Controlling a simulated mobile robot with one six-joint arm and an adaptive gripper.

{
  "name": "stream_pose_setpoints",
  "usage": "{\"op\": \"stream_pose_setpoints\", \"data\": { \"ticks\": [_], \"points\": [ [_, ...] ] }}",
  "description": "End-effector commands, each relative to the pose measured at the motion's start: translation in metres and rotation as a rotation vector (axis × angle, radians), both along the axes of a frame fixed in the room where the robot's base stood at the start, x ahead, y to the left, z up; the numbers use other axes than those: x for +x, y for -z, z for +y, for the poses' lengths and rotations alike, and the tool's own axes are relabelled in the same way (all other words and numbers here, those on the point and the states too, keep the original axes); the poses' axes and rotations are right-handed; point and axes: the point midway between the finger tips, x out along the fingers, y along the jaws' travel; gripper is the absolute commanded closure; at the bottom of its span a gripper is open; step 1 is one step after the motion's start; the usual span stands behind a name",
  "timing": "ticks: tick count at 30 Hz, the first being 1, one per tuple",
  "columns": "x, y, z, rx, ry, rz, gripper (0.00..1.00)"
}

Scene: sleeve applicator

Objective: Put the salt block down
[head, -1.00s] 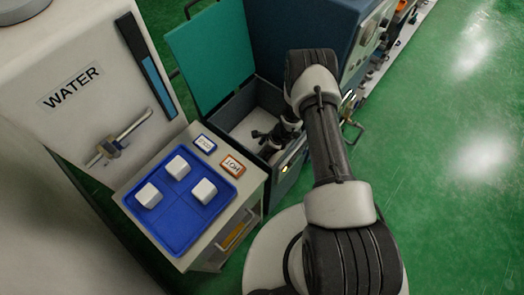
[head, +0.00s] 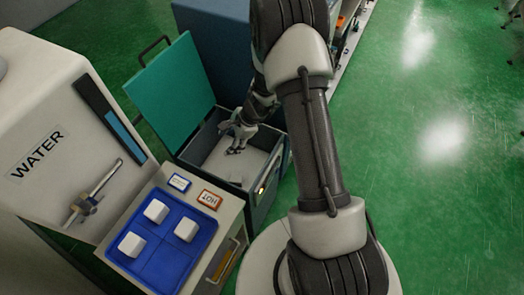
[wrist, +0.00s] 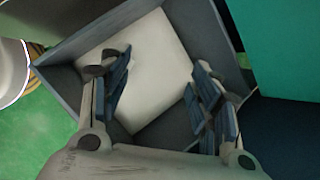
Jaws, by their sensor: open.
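My gripper (head: 237,147) is inside the open bin (head: 262,190), over its pale floor (head: 222,163). In the wrist view my gripper (wrist: 156,78) has its two blue-padded fingers spread wide apart, with no block visibly held between them. The pale bin floor (wrist: 158,45) shows between and beyond the fingers; I cannot make out a separate salt block on it. Three white blocks sit in the blue tray (head: 172,272): one at the back (head: 156,211), one at the right (head: 186,229) and one at the left (head: 131,244). The tray's front compartment is empty.
The teal lid (head: 170,95) stands open on the bin's far left side. The bin walls (wrist: 65,85) surround my fingers closely. A white WATER unit (head: 50,120) with a tap stands left.

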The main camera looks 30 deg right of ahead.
Motion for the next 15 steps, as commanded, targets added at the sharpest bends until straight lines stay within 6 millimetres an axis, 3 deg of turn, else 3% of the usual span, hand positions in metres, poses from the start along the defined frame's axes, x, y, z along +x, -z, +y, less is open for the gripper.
{"op": "stream_pose_setpoints", "data": {
  "ticks": [1,6,11,15],
  "points": [
    [0.003,-0.040,0.009,-0.017,-0.091,-0.057,0.43],
    [-0.019,-0.145,0.036,-0.092,-0.404,-0.202,0.43],
    [-0.063,-0.225,0.054,-0.199,-0.689,-0.315,0.43],
    [-0.115,-0.277,0.059,-0.318,-0.925,-0.388,0.43]
  ]
}}
